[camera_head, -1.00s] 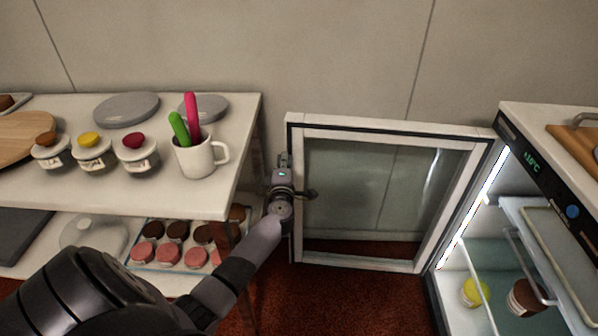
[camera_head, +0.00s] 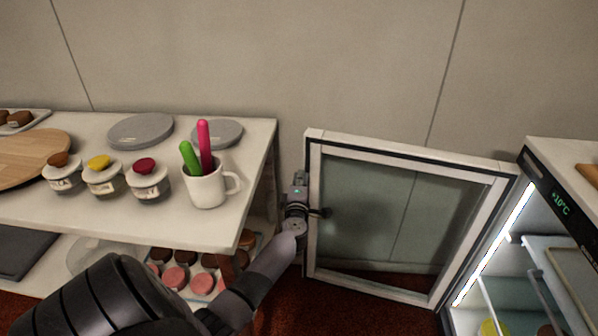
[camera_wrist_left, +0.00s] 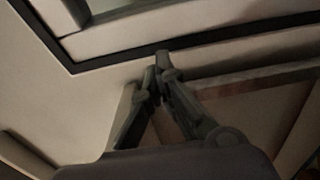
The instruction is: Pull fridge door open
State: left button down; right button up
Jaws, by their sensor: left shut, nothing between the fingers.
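The fridge door (camera_head: 410,167), a white frame with a dark seal around a glass pane, stands wide open to the left of the fridge (camera_head: 535,205). My left gripper (camera_head: 299,182) is at the door's free left edge, beside the frame. In the left wrist view the two fingertips (camera_wrist_left: 161,66) meet with nothing between them, close to the door's dark seal and frame (camera_wrist_left: 190,32). Whether they touch the door I cannot tell. My right gripper is not in view.
A white shelf unit (camera_head: 120,218) stands left of the door, with jars, a white mug (camera_head: 207,187) holding green and pink tools, and grey discs on top. Cakes (camera_head: 175,278) sit on its lower level. The gap between shelf and door is narrow.

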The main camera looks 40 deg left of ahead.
pick_arm(q)
jog(key=v, duration=1)
jog(key=shift+s, duration=0.1)
